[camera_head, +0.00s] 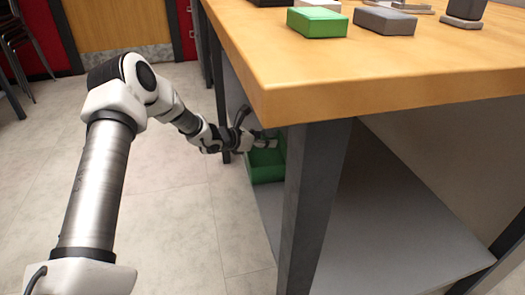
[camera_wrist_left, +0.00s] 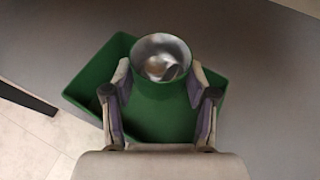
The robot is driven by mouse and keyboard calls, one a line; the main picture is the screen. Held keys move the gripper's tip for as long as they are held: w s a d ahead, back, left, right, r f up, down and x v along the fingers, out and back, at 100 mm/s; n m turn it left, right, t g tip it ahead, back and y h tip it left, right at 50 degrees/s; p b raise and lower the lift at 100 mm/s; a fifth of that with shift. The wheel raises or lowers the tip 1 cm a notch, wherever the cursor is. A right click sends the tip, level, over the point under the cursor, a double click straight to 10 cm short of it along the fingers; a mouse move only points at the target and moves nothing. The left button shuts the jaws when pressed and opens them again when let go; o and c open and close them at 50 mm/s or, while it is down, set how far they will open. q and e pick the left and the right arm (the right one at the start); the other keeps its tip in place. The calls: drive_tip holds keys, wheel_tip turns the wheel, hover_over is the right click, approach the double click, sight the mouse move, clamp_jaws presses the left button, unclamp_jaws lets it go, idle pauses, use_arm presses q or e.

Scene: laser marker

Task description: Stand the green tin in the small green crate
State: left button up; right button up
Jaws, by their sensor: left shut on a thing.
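The green tin (camera_wrist_left: 160,83) is an open-topped can with a shiny inside. My left gripper (camera_wrist_left: 160,90) is shut on it, one finger on each side, in the left wrist view. The small green crate (camera_wrist_left: 92,80) shows around and below the tin, its walls to both sides. I cannot tell whether the tin touches the crate's floor. In the head view the crate (camera_head: 266,173) stands on the grey lower shelf, partly behind the table leg. My left gripper (camera_head: 268,142) reaches in over its far side there; the tin is not clearly visible. My right gripper is not in view.
The grey lower shelf (camera_head: 380,235) is bare to the right of the crate. The wooden table top (camera_head: 400,75) overhangs it, and a dark table leg (camera_head: 312,205) stands close by. A green box (camera_head: 317,22) and a grey box (camera_head: 385,21) lie on top.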

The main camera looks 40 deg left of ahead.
use_arm(q)
drive_tip(key=shift+w+a, duration=0.3)
drive_tip(key=shift+a, duration=0.3)
wheel_tip(320, 180, down, 4)
drive_tip(key=b, duration=0.3)
drive_tip(key=shift+w+a, duration=0.1)
drive_tip(key=shift+r, duration=0.25)
drive_tip(key=shift+f+b, duration=0.55)
drive_tip(key=shift+f, duration=0.05)
drive_tip(key=shift+f, duration=0.1)
drive_tip(key=o, duration=1.3)
drive_tip(key=shift+o, duration=0.2)
